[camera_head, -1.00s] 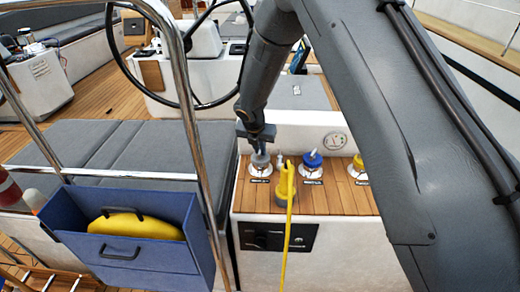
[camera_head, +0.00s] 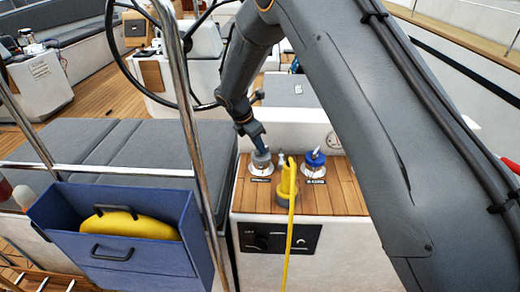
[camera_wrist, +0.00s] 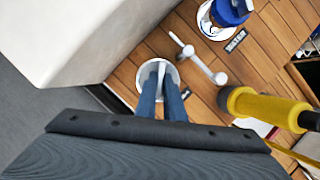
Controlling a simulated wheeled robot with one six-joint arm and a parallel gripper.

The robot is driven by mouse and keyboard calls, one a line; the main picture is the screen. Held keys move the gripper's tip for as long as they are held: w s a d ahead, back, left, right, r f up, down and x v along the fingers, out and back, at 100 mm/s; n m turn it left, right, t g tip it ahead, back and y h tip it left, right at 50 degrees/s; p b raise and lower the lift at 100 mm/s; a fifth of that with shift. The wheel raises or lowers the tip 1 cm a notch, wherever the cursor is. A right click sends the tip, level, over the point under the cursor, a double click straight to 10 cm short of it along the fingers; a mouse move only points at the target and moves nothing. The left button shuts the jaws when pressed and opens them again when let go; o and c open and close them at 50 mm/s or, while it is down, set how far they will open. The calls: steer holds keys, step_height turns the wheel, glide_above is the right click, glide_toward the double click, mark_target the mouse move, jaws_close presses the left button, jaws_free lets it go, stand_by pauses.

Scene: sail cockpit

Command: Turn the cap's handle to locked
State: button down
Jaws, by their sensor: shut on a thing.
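A grey cap (camera_head: 261,161) sits on the teak-topped console, with a small dark label in front of it. My gripper (camera_head: 260,148) reaches down onto this cap from above, tilted. In the wrist view my gripper's blue fingers (camera_wrist: 161,103) are closed on the cap's thin upright handle (camera_wrist: 161,70). The cap's pale round rim (camera_wrist: 173,69) shows around the fingers, but they hide much of the cap. I cannot read its label or any locked mark.
A white lever fitting (camera_wrist: 198,58) and a yellow plug (camera_head: 287,187) with a yellow cable stand close to the right. A blue cap (camera_head: 314,158) labelled WATER is further right. A steel rail (camera_head: 190,150) and a blue bin (camera_head: 120,245) stand to the left.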

steer(key=m+b, duration=0.1)
steer(key=m, duration=0.1)
steer(key=m+g+b, duration=0.1)
steer(key=m+g, duration=0.1)
steer(key=m, duration=0.1)
steer(key=shift+w+f+m+h+b, duration=0.15)
steer(key=shift+w+m+h+b, duration=0.15)
steer(key=shift+h+b, duration=0.1)
steer(key=shift+m+g+b, duration=0.9)
steer(key=shift+m+b, duration=0.2)
steer(key=shift+m, duration=1.1)
steer(key=c, duration=1.8)
jaws_free()
steer(key=shift+c, duration=0.2)
steer(key=shift+a+r, duration=0.1)
steer(key=shift+r, duration=0.1)
steer(key=b+v, duration=0.1)
steer(key=v, duration=0.6)
steer(key=shift+r+b, duration=0.3)
steer(key=shift+b, duration=0.1)
